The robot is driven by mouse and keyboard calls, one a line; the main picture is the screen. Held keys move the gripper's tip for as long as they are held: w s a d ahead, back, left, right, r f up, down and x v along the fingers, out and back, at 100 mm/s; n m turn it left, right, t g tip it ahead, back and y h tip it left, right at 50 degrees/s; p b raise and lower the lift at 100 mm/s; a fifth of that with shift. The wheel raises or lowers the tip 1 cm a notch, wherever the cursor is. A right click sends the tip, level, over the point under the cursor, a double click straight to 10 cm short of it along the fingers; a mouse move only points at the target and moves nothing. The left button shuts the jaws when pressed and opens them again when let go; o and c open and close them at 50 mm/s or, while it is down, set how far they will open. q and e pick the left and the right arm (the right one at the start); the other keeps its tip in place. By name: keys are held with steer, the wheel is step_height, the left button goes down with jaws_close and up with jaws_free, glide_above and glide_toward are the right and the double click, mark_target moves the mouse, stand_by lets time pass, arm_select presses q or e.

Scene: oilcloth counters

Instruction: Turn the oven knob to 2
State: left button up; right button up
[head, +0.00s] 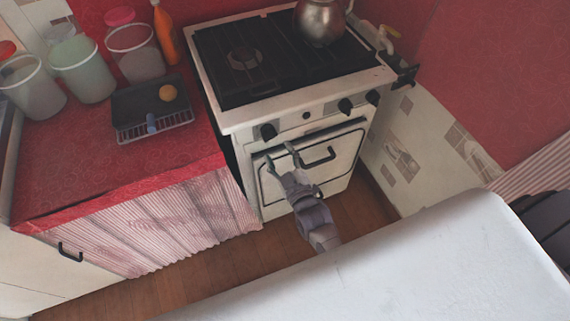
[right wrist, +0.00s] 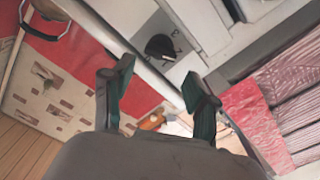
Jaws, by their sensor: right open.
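The white oven (head: 256,121) has black round knobs along its front panel. The left knob (head: 268,131) is nearest my right gripper (head: 281,154), which is open and empty in front of the oven, just below that knob. In the right wrist view a black knob (right wrist: 160,46) with a pale pointer mark sits beyond the fingertips (right wrist: 158,76), apart from them. Markings stand around it on the panel, too small to read surely. My left gripper is not in view.
The oven door has a dark handle (head: 318,157) close to my right gripper. A metal kettle (head: 320,20) stands on the black hob (head: 250,85). The red counter (head: 60,180) at left carries containers, an orange bottle (head: 166,35) and a dark tray (head: 130,105).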

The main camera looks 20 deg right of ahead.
steer(key=s, duration=0.4)
steer(key=shift+s+d, duration=0.1)
steer(key=shift+s, duration=0.1)
stand_by(0.3)
steer(key=s+f+m+g+y, duration=0.1)
steer(key=s+f+g, duration=0.45)
steer(key=f, duration=0.75)
steer(key=s+f+m+g, duration=0.1)
steer(key=s+f+g, duration=0.2)
steer(key=s+f, duration=0.7)
steer(key=s+d+f+m+g, duration=0.1)
steer(key=s+d+f+g, duration=0.2)
steer(key=s+f, duration=0.5)
steer(key=s+d+f+m+g+h, duration=0.1)
steer(key=s+d+f+g, duration=0.2)
steer(key=s, duration=1.2)
step_height(320, 180, down, 5)
steer(key=shift+s+d+f+g+h, duration=0.15)
steer(key=shift+s+g+h, duration=0.2)
steer(key=shift+g, duration=0.9)
